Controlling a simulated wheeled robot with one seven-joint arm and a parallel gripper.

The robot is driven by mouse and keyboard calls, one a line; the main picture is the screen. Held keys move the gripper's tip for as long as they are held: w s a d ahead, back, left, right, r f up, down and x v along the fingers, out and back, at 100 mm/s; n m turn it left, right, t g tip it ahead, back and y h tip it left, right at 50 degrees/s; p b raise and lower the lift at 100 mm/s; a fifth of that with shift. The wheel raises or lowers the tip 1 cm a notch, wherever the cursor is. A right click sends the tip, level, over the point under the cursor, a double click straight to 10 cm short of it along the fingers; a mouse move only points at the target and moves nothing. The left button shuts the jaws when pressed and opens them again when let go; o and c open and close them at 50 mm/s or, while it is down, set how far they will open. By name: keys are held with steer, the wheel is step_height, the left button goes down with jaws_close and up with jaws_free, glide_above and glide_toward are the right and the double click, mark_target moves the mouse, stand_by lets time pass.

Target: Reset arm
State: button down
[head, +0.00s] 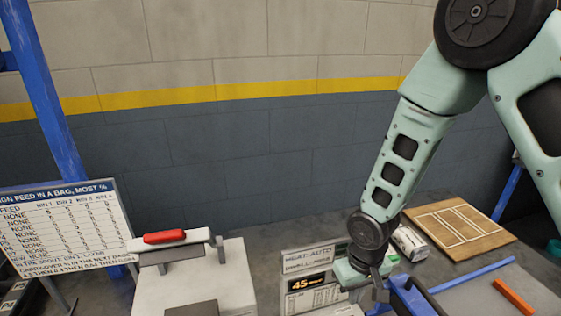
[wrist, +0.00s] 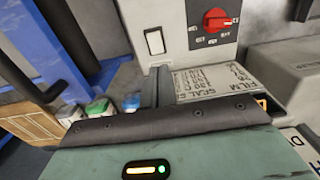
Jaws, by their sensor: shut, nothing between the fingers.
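My arm reaches down from the top right in the head view. My gripper (head: 380,290) is at its lower end, with its thin dark fingers pointing down and shut with nothing held. It is in front of the small panel marked 45 (head: 305,284), close to a blue frame (head: 408,297). In the wrist view the teal gripper body fills the bottom, and the dark fingers (wrist: 158,86) point toward a pale machine with a red dial (wrist: 216,20) and a white switch (wrist: 155,42). Whether the fingers touch anything cannot be told.
A white machine (head: 228,275) with a red-handled bar (head: 165,237) stands left of centre. A printed feed chart (head: 62,230) and a blue post (head: 45,90) are at the left. A wooden board (head: 460,228) and an orange bar (head: 514,296) lie at the right. The wall area above is clear.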

steer(key=s+a+r+n+b, duration=0.2)
steer(key=s+a+r, duration=0.1)
steer(key=s+r, duration=0.5)
steer(key=s+a+r+n+b, duration=0.2)
steer(key=s+r+n, duration=0.1)
steer(key=s+r, duration=0.4)
steer(key=s, duration=0.2)
steer(key=shift+s+a+r+y, duration=0.3)
steer(key=shift+s+a+r, duration=0.05)
steer(key=shift+a+r, duration=0.05)
